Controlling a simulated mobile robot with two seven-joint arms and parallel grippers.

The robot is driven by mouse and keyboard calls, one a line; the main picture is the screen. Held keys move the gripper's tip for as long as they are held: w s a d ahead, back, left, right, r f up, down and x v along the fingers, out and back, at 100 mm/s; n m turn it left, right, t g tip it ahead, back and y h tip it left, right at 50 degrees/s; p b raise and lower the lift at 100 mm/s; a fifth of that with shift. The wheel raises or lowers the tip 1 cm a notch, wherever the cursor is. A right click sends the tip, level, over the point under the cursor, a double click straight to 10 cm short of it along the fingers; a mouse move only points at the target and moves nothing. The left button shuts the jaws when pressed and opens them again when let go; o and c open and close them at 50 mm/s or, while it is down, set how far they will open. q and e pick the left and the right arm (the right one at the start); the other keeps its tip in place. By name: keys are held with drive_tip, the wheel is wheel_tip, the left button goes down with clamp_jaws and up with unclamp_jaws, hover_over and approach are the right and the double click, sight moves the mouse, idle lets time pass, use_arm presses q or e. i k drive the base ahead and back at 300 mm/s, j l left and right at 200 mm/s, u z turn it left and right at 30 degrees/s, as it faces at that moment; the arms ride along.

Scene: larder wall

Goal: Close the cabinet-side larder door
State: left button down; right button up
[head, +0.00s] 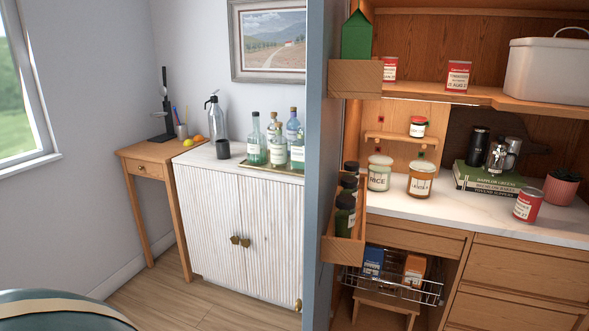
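The cabinet-side larder door (317,130) stands open in the head view. It is a blue-grey panel seen nearly edge-on, between the white cabinet and the larder interior. Its inner side carries an upper wooden rack (355,80) with a green carton (357,36) and a lower wooden rack (345,250) with several dark jars (345,212). A small brass knob (298,305) shows low at its outer side. The larder (440,40) is open to the right of the door. Neither of my grippers is in view.
A white ribbed cabinet (215,215) with a tray of bottles stands left of the door. A wire basket (400,288) holds boxes low in the larder, above a wooden stool (385,303). A rounded teal object (60,312) is at bottom left. Floor (180,300) shows clear before the cabinet.

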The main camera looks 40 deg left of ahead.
sight(330, 80)
drive_tip(key=j, duration=1.1)
drive_tip(key=i+j, duration=0.1)
drive_tip(key=j, duration=0.35)
drive_tip(key=i+j, duration=0.1)
drive_tip(key=j, duration=0.35)
